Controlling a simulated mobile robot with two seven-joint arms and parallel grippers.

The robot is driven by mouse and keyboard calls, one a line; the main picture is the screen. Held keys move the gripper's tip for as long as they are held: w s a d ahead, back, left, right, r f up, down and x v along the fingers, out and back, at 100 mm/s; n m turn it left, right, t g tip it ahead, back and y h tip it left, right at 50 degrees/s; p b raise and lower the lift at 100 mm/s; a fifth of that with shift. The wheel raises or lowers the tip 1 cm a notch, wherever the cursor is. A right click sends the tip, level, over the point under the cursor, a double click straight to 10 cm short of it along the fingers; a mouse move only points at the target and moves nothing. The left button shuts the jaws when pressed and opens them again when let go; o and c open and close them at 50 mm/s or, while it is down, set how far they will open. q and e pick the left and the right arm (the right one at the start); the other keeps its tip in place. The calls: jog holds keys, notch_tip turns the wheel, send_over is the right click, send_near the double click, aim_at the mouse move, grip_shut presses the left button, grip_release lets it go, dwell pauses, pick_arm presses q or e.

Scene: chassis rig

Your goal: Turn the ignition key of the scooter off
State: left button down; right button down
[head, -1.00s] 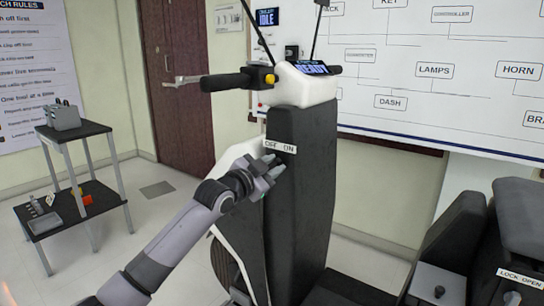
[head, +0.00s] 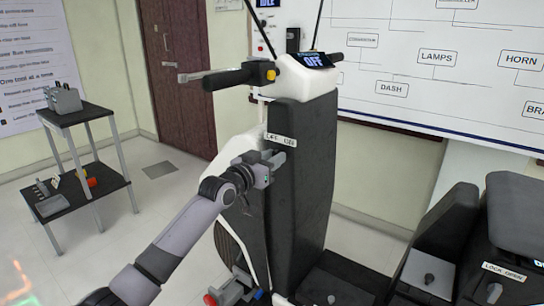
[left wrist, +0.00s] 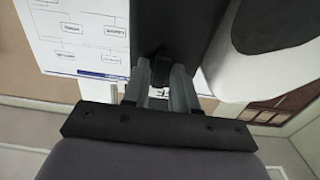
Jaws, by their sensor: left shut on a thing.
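The scooter (head: 305,190) stands upright with its dark front panel towards me. A white "OFF ON" label (head: 281,139) is on the panel, and the dash display (head: 312,61) reads "OFF". My left gripper (head: 270,161) is at the panel just below the label. In the left wrist view my left gripper (left wrist: 160,80) is shut on the dark ignition key (left wrist: 158,62), which shows between the fingertips. In the head view the fingers hide the key. My right gripper is not in view.
The handlebar grip (head: 232,77) juts left above my left arm. A two-level black shelf (head: 95,112) with small items stands at the left. The scooter seat (head: 515,215) and a "LOCK OPEN" label (head: 512,274) are at the lower right. Clear floor lies between shelf and scooter.

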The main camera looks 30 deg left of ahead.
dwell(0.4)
pick_arm(q)
jog(key=c, duration=1.1)
grip_release()
jog(key=shift+s, duration=0.1)
jog(key=shift+s+a, duration=0.15)
jog(key=shift+s, duration=1)
jog(key=shift+s+a, duration=0.2)
jog(key=shift+s, duration=0.95)
jog(key=shift+s+a, duration=0.15)
jog(key=shift+s, duration=1)
